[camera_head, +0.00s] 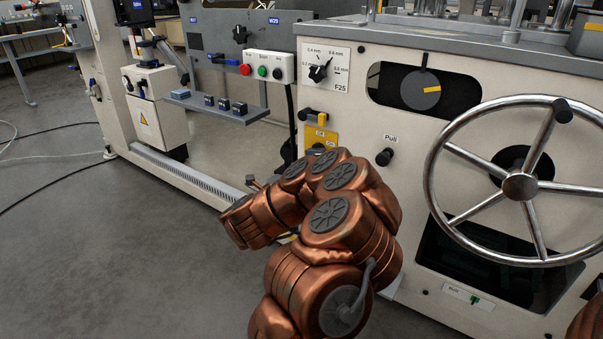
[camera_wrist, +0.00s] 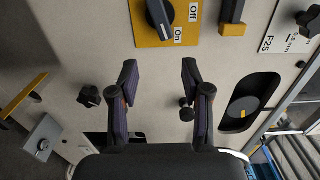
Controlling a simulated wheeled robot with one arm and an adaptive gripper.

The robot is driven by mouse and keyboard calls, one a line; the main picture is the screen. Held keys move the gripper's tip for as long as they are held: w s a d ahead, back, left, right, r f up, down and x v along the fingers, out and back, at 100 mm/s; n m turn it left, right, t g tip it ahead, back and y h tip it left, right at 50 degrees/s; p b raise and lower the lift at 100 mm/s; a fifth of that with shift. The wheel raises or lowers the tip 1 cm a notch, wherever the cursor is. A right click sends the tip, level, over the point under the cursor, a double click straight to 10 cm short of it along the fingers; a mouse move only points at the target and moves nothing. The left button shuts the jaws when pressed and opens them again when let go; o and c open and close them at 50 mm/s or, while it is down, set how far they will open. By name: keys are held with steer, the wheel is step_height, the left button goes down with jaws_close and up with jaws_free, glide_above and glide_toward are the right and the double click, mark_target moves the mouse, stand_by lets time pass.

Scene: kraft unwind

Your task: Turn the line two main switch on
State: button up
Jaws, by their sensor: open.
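A rotary switch with a dark handle (camera_wrist: 159,18) sits on a yellow plate marked On and Off (camera_wrist: 182,38), at the top edge of the wrist view. The handle is partly cut off there, and I cannot tell which mark it is set to. In the head view the yellow plate (camera_head: 321,134) is on the cream machine front, its lower part hidden by my arm. No line number is readable on it. My gripper (camera_wrist: 158,72) is open and empty, its fingers pointing towards the panel just below the plate.
Black knobs (camera_wrist: 90,96) stick out of the panel near my fingers. A large handwheel (camera_head: 520,187) stands out at the right, and a button box (camera_head: 267,66) is at the upper left.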

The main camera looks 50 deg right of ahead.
mark_target(314, 154)
steer(key=o, duration=0.3)
steer(key=shift+d+n, duration=0.1)
steer(key=shift+n, duration=0.2)
steer(key=o, duration=0.5)
steer(key=d+n, duration=0.1)
steer(key=n, duration=0.1)
steer(key=d+n+p, duration=0.1)
steer(key=n, duration=0.1)
steer(key=shift+n, duration=0.4)
steer(key=shift+o, duration=0.6)
steer(key=shift+d+f+n+p, duration=0.1)
steer(key=shift+d+n+p, duration=0.3)
steer(key=shift+n, duration=0.6)
steer(key=shift+w+d+r+n+p, duration=0.15)
steer(key=shift+w+d+n, duration=0.35)
steer(key=shift+d+n, duration=1.35)
steer(key=shift+w+d+n+p, duration=0.15)
steer(key=shift+w+d+n, duration=0.55)
steer(key=shift+n, duration=2.2)
steer(key=shift+w+d+r+n+p, duration=0.15)
steer(key=shift+w+d+n, duration=0.2)
steer(key=shift+d+n, duration=1.55)
steer(key=shift+w+d+r+n, duration=0.1)
steer(key=shift+d+n, duration=0.15)
steer(key=shift+n, duration=0.2)
steer(key=shift+c, duration=0.2)
